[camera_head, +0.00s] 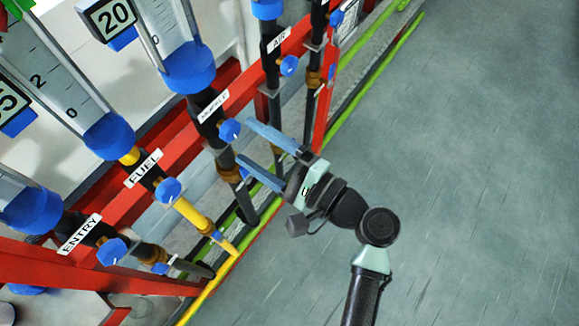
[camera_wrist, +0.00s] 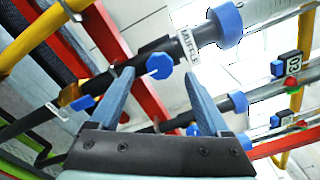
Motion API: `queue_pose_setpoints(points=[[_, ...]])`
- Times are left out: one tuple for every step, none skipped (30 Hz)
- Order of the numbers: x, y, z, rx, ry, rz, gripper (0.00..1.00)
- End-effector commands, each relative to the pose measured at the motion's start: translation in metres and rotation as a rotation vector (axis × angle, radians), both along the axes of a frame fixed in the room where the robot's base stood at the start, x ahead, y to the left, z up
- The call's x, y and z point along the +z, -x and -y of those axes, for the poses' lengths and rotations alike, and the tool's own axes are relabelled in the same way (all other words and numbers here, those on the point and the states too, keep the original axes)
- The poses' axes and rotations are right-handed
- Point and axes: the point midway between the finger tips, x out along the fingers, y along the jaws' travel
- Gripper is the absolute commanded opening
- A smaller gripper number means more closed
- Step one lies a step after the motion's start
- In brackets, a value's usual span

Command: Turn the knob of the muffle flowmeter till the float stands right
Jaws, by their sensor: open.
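The blue knob (camera_head: 229,131) of the muffle flowmeter sits on a dark pipe beside the MUFFLE label (camera_head: 212,106). Above it is the meter's blue lower cap (camera_head: 188,68) and part of its scale (camera_head: 172,22); I cannot make out a float. My gripper (camera_head: 245,140) is open, its two blue-grey fingers pointing at the knob from the right. In the wrist view the knob (camera_wrist: 159,65) shows between the fingertips (camera_wrist: 158,74), and the fingers look apart from it. I cannot tell how far in front of it they are.
The fuel knob (camera_head: 168,190), entry knob (camera_head: 111,252) and air knob (camera_head: 289,66) stand on neighbouring pipes. A number plate reading 20 (camera_head: 113,17) is at the upper left. Grey floor (camera_head: 470,180) on the right is clear.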

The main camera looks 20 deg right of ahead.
Motion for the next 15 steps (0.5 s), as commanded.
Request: queue_pose_setpoints(points=[[-0.004, 0.01, 0.009, -0.006, 0.001, 0.001, 0.81], [-0.004, 0.016, 0.012, -0.004, 0.001, 0.0, 0.81], [-0.004, 0.023, 0.017, -0.004, 0.001, 0.001, 0.81], [-0.004, 0.027, 0.021, -0.004, 0.0, 0.001, 0.81], [-0.004, 0.032, 0.025, -0.004, 0.001, 0.0, 0.81], [-0.003, 0.038, 0.028, -0.004, 0.001, 0.001, 0.81], [-0.003, 0.042, 0.031, -0.002, 0.002, 0.001, 0.81], [-0.002, 0.045, 0.034, -0.003, 0.0, 0.001, 0.81], [-0.002, 0.049, 0.037, -0.002, 0.0, 0.002, 0.81], [-0.002, 0.052, 0.039, -0.003, 0.0, 0.001, 0.81], [-0.002, 0.054, 0.04, -0.002, 0.0, 0.0, 0.81], [-0.001, 0.057, 0.042, -0.001, 0.0, 0.0, 0.81], [-0.001, 0.058, 0.043, -0.001, 0.0, 0.0, 0.81], [-0.001, 0.059, 0.043, -0.001, -0.001, 0.001, 0.81], [0.0, 0.06, 0.044, 0.0, 0.0, 0.0, 0.81]])
